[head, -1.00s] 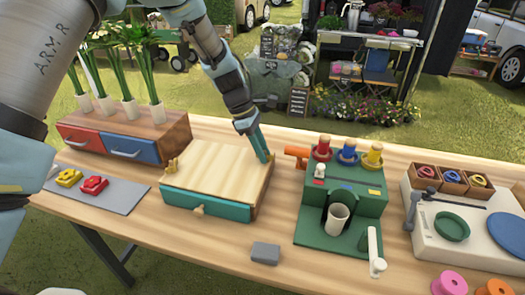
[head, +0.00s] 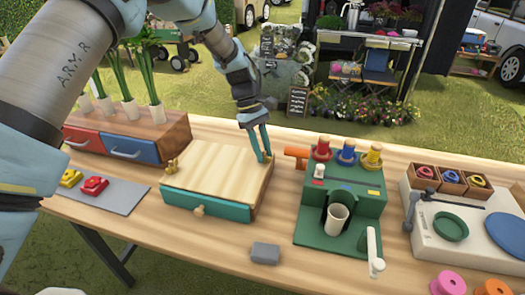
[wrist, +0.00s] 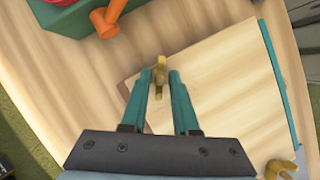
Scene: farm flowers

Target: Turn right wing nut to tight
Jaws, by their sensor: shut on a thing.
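The right wing nut (wrist: 161,66) is brass-coloured and sits at the right corner of a flat box with a pale wooden top (head: 217,170) and teal sides. My gripper (head: 264,158) points down at that corner. In the wrist view, its two teal fingers (wrist: 160,84) are closed on the wing nut, one on each side. The fingers partly hide the nut in the head view. The left wing nut (head: 171,166) stands at the opposite corner and is free; it also shows in the wrist view (wrist: 280,169).
An orange handle (head: 296,152) on the green machine (head: 342,190) is close to the right of my gripper. A red and blue drawer unit (head: 132,138) with plants stands at the left. A grey block (head: 265,252) lies in front on mostly clear table.

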